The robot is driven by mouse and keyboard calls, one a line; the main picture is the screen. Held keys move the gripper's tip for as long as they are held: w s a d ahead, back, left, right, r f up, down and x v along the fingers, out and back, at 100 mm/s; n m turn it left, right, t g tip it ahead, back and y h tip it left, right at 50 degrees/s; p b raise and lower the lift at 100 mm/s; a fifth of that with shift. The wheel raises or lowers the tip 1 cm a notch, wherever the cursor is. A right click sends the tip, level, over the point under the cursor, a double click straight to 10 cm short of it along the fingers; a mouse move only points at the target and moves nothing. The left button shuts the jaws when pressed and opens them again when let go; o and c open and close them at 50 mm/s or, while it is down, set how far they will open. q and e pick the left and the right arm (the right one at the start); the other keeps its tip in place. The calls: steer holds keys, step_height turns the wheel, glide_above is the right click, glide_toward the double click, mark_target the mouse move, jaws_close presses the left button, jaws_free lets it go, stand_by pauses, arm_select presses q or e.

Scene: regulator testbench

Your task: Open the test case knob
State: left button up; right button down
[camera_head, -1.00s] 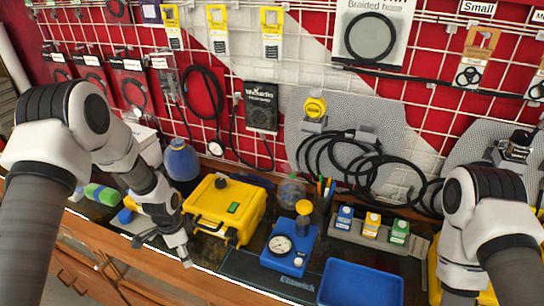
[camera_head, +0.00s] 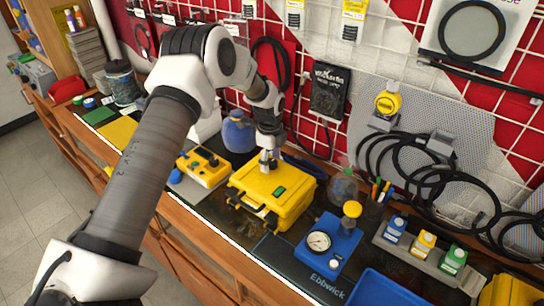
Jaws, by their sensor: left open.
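The yellow test case (camera_head: 290,204) sits shut on the dark bench top in the middle of the view, with a small green label on its lid. My left gripper (camera_head: 268,165) points down at the back left part of the lid, where the black knob is. The gripper hides the knob, so I cannot tell whether the fingers touch it. The left gripper is open. My right gripper is out of view.
A yellow control box (camera_head: 208,167) stands left of the case, and a blue round flask (camera_head: 238,132) behind it. A blue gauge unit (camera_head: 328,246) and a blue tray (camera_head: 385,290) are to the right. Black hoses (camera_head: 415,175) hang on the wall behind.

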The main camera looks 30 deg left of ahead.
arm_select(q)
steer(key=shift+w+d+f, duration=0.15)
steer(key=shift+w+f, duration=0.15)
steer(key=shift+w, duration=0.15)
steer(key=shift+s+a+r, duration=0.2)
steer(key=shift+s+r, duration=0.05)
steer(key=shift+s, duration=0.2)
steer(key=c, duration=1.1)
steer(key=shift+f, duration=0.1)
steer(key=shift+c, duration=0.2)
